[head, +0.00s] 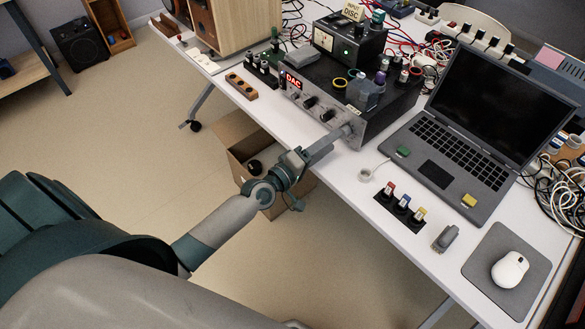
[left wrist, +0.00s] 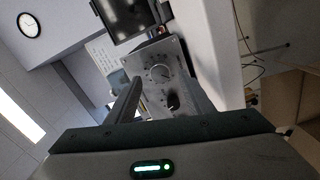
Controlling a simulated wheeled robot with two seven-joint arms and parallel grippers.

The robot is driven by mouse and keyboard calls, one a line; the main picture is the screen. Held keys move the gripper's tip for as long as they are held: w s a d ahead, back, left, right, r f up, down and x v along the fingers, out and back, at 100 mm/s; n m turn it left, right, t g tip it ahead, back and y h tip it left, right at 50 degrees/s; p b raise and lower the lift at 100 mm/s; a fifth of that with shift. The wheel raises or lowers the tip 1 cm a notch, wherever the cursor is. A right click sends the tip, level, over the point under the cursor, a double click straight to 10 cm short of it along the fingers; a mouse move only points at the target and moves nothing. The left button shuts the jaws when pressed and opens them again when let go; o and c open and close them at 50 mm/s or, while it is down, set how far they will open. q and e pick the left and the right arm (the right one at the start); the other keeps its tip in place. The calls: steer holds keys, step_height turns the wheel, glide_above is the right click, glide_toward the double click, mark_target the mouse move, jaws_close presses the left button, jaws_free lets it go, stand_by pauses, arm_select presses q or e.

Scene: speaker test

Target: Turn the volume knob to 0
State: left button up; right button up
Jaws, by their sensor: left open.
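The grey audio unit with a red DAC display (head: 293,81) stands at the table's front edge in the head view. Dark knobs (head: 310,102) sit on its silver front panel; I cannot read which is the volume knob. My left gripper (head: 345,131) is at the right end of this panel and hides part of it. In the left wrist view, a large round knob with a scale (left wrist: 159,73) and a smaller dark knob (left wrist: 173,102) show on the panel, between the open fingers of the gripper (left wrist: 156,88). I cannot tell whether a finger touches a knob. My right gripper is out of view.
An open laptop (head: 440,165) stands right of the unit. Colored connectors (head: 403,204), a USB stick (head: 445,238) and a mouse (head: 510,269) lie along the table. A cardboard box (head: 240,140) is on the floor below. Cables crowd the table's back.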

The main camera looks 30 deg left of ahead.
arm_select(q)
steer(key=b+v, duration=0.2)
steer(key=v, duration=1.1)
steer(key=shift+s, duration=0.3)
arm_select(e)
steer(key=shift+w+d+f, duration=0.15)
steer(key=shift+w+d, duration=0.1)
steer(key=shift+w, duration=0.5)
arm_select(q)
steer(key=shift+a, duration=0.1)
steer(key=s+f+m+g+y, duration=0.2)
steer(key=f+m, duration=0.1)
steer(key=f, duration=0.9)
steer(key=s+f+m+g+y, duration=0.1)
steer(key=s+f+m+g, duration=0.15)
steer(key=f, duration=1.05)
steer(key=s+d+f+m+g, duration=0.3)
steer(key=s+f, duration=0.5)
steer(key=f, duration=0.3)
steer(key=s+d+f+m+g+y, duration=0.1)
steer(key=s+d+f+m+g, duration=0.2)
steer(key=s+f, duration=0.5)
step_height(320, 180, down, 3)
steer(key=shift+d+f+m+y, duration=0.1)
steer(key=shift+d+m+y, duration=0.2)
steer(key=shift+d+m, duration=0.65)
steer(key=shift+a, duration=0.15)
